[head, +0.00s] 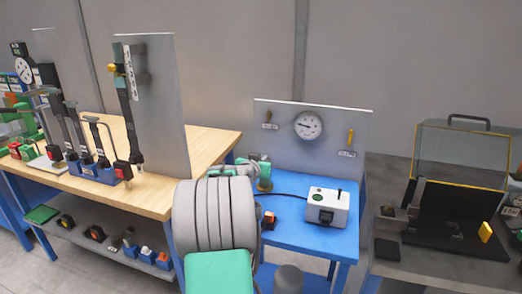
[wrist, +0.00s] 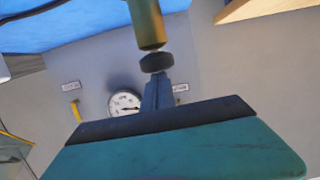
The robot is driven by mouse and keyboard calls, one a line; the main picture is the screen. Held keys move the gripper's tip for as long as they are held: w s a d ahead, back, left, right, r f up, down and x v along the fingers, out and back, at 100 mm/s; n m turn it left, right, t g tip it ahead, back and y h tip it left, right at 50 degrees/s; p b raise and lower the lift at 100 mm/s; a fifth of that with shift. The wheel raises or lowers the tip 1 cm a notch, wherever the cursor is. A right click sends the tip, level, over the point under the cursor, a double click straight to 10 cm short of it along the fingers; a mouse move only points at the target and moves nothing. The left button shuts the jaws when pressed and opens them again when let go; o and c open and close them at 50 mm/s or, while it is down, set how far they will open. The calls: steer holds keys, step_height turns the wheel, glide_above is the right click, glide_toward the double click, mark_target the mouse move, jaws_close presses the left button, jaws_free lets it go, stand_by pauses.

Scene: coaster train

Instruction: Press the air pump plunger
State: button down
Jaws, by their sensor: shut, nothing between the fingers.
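The air pump (wrist: 147,22) shows in the wrist view as an olive cylinder at the top centre, with a black plunger knob (wrist: 156,62) at its end. In the head view the pump (head: 264,185) stands on the blue table, partly hidden by my arm. My gripper (wrist: 157,80) is shut and empty. Its fingertips are at the knob, lined up over it; I cannot tell whether they press on it. In the head view my gripper (head: 262,170) is small and mostly hidden behind my arm. A round gauge (head: 308,125) is on the panel behind; it also shows in the wrist view (wrist: 124,104).
A white box with a black lever (head: 327,206) sits on the blue table (head: 290,235) right of the pump, with a black cable beside it. The grey panel (head: 280,148) stands behind. A wooden bench (head: 213,146) is at left, a grey bench (head: 398,178) at right.

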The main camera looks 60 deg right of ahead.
steer(key=s+a+r+b, duration=0.1)
steer(key=a+r, duration=0.5)
steer(key=a, duration=0.3)
steer(key=shift+s+a+r, duration=0.15)
steer(key=shift+s+a, duration=0.1)
steer(key=shift+a, duration=0.05)
stand_by(0.3)
steer(key=w+a+f+n+t+y, duration=0.1)
steer(key=w+a+f+n+y, duration=0.25)
steer(key=a, duration=0.65)
steer(key=w+a+f+n+t+y, duration=0.1)
steer(key=w+a+f+n+y, duration=0.25)
steer(key=a, duration=0.75)
steer(key=w+a+f+n+t+y, duration=0.1)
steer(key=w+a+f+t+y, duration=0.15)
steer(key=w+a+f, duration=0.55)
steer(key=s+a+f+n+g+y, duration=0.1)
steer(key=s+a, duration=0.3)
steer(key=a, duration=0.4)
steer(key=s+a+f+n+g+y, duration=0.1)
steer(key=s+a+n, duration=0.3)
steer(key=a, duration=0.5)
steer(key=s+a+f+n+g+y, duration=0.2)
steer(key=s+a, duration=0.3)
steer(key=a, duration=0.3)
steer(key=shift+s+a+n+y, duration=0.2)
steer(key=shift+s+n+y, duration=0.2)
steer(key=shift+n+y, duration=0.35)
